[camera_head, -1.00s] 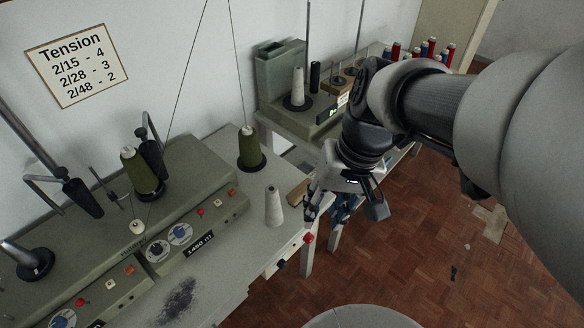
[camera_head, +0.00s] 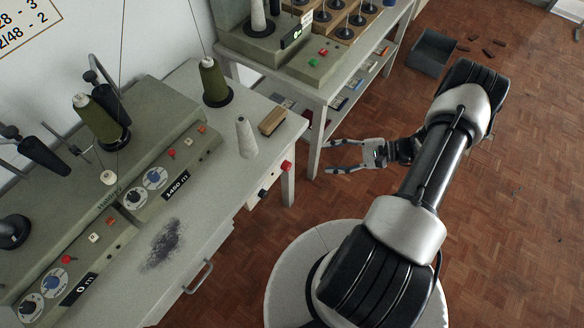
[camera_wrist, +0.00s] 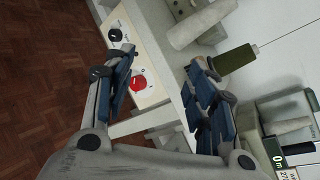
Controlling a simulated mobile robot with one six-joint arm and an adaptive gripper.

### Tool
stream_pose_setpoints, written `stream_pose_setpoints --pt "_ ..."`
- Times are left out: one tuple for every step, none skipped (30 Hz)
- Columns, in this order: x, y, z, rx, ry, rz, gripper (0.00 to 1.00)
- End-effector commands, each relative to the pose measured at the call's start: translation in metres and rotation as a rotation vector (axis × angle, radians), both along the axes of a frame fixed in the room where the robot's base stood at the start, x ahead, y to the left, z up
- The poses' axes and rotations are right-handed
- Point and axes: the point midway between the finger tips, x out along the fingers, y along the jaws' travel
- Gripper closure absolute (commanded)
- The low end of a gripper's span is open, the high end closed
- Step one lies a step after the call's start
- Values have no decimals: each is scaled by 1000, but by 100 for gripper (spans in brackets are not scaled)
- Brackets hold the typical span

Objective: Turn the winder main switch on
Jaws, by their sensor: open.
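A white panel on the table's front edge carries a black rotary knob (camera_head: 263,193) and a red button (camera_head: 286,166) at its right end. The wrist view shows the black knob (camera_wrist: 115,35) and the red button (camera_wrist: 137,83) up close. I cannot tell from any label which is the main switch. My gripper (camera_head: 328,156) is open and empty, right of the panel and apart from it, with its fingers pointing left. In the wrist view the left finger of my gripper (camera_wrist: 160,62) partly overlaps the panel area.
The winder (camera_head: 150,170) stands on the table with green cones and smaller controls. A second table (camera_head: 318,105) stands behind. Parquet floor (camera_head: 500,200) is free at right.

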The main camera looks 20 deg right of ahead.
Motion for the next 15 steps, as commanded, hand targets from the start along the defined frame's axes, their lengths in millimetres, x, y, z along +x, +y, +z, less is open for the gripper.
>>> stream_pose_setpoints --pt "-9 -3 -27 56 0 -72 49" --pt "-13 -5 -40 85 -5 -114 49" --pt "-19 -6 -58 120 -13 -170 49" --pt "-23 -7 -70 145 -18 -212 49" --pt "-27 -7 -82 169 -25 -252 49" --pt "-33 -7 -97 199 -32 -304 49" --pt "-36 -7 -107 218 -38 -340 49" --pt "-40 -6 -116 236 -44 -374 49" --pt "-44 -4 -127 256 -51 -415 49" --pt "-47 -3 -134 270 -54 -443 49" --pt "-50 -2 -140 282 -59 -467 49" --pt "-52 0 -147 295 -65 -494 49" --pt "-54 1 -151 301 -68 -511 49" --pt "-55 2 -154 306 -71 -524 49" --pt "-56 2 -157 312 -73 -537 49"
